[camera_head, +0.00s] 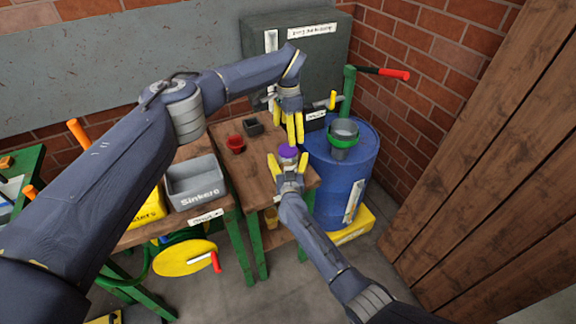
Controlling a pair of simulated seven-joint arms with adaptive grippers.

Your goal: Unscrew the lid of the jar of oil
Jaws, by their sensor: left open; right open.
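A purple round lid (288,152) shows near the right end of the wooden bench; the jar body below it is mostly hidden by my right gripper. My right gripper (287,164) is open, with its yellow fingers spread to the left and right just on the near side of the lid. I cannot tell whether they touch the jar. My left gripper (294,133) is open and points down, its yellow fingers close above and behind the lid. It looks apart from the lid, but the exact gap is unclear.
A red cup (236,144) and a small dark box (253,127) stand left on the bench (250,178). A grey bin (196,186) is further left. A dark cabinet is behind.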

